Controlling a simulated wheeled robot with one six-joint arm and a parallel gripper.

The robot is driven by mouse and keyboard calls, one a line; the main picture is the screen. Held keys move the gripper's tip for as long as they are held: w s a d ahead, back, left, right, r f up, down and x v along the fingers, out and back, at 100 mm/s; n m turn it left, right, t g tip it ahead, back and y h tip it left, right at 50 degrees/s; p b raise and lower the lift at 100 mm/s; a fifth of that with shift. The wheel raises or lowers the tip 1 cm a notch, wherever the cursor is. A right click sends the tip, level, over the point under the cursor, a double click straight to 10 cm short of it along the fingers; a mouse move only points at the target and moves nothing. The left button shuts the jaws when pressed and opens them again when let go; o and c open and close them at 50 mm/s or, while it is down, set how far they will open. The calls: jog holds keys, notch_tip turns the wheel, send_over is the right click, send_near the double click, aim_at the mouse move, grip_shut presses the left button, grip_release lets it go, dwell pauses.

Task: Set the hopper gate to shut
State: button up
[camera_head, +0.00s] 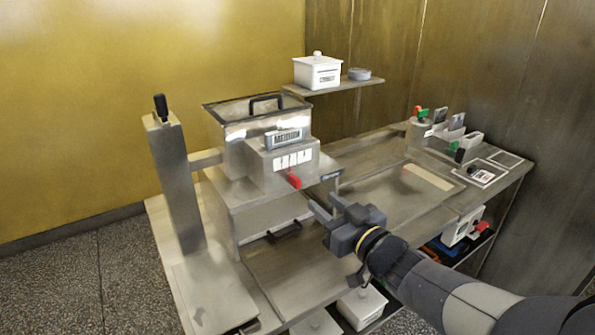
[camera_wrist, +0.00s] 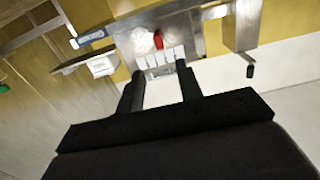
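The steel hopper (camera_head: 235,155) stands on the machine, with a black handle across its top. A box on its front has a white marked label (camera_head: 293,160) and, below it, a small red lever (camera_head: 294,182). In the wrist view the red lever (camera_wrist: 158,40) and the label (camera_wrist: 160,58) show ahead of the fingers. I cannot read from the marks which setting the lever is at. My gripper (camera_head: 325,206) is open and empty, in front and to the right of the lever, apart from it. Its two dark fingers also show in the wrist view (camera_wrist: 157,88).
A tall steel post (camera_head: 178,180) with a black knob stands at left. A shelf (camera_head: 340,86) holds a white lidded box (camera_head: 317,72) and a grey disc. Several small levers and cards sit at the bench's far right. A black handle (camera_head: 284,231) is low on the machine front.

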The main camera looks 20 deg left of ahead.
aim_at(300, 181)
jog(key=p+x, duration=0.1)
jog(key=x, duration=0.9)
jog(key=shift+w+r, duration=0.1)
jog(key=shift+w, duration=0.05)
jog(key=shift+c, duration=0.2)
grip_shut()
